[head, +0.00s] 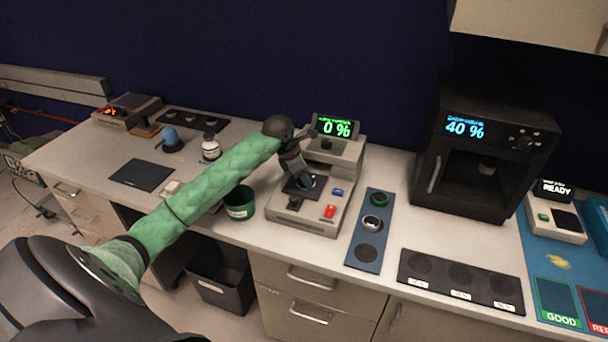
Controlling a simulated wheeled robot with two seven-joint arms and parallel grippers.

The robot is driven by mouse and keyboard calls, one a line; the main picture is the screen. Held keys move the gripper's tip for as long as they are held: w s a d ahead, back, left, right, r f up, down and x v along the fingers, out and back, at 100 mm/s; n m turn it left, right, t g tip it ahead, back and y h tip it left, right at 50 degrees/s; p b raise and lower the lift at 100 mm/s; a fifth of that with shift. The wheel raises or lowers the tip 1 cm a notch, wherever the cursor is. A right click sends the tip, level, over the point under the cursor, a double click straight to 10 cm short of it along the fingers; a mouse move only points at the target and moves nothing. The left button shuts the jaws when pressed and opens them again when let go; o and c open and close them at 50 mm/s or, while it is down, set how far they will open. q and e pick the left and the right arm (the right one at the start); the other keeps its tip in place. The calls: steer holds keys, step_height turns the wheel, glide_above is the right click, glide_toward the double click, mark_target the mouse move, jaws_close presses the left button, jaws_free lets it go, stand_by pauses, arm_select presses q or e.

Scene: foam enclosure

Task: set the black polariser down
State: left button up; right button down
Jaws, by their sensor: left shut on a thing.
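My left gripper (303,180) reaches in from the left over a beige instrument (307,218) with a green "0 %" display (334,127). It is shut on a small, dark, round thing (309,182), which looks like the black polariser. The thing is at or just above the dark square stage of the instrument; I cannot tell whether it touches. The fingers partly hide it. A blue strip (357,240) stands to the right of the instrument, with a green-rimmed ring (377,199), a pale-rimmed ring (372,222) and a bare dark round spot at its near end. My right gripper is not in view.
A green cup (239,204) stands left of the instrument, close under my left arm. A black oven (485,155) reading "40 %" and a black three-spot tray (460,279) are to the right. A dark mat (142,175) lies at the left.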

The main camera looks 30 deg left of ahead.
arm_select(q)
steer(key=shift+f, duration=0.15)
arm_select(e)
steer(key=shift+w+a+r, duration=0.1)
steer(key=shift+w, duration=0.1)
arm_select(q)
steer(key=o, duration=1)
steer(key=shift+c, duration=0.2)
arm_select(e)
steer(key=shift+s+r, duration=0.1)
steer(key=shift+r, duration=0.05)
arm_select(q)
steer(key=shift+r, duration=0.3)
steer(key=shift+s+a+r, duration=0.1)
steer(key=shift+a+r, duration=0.1)
steer(key=shift+r, duration=0.05)
steer(key=shift+b+v, duration=0.65)
steer(key=shift+v, duration=0.15)
steer(key=b+v, duration=0.3)
steer(key=v, duration=0.6)
steer(key=shift+r, duration=0.25)
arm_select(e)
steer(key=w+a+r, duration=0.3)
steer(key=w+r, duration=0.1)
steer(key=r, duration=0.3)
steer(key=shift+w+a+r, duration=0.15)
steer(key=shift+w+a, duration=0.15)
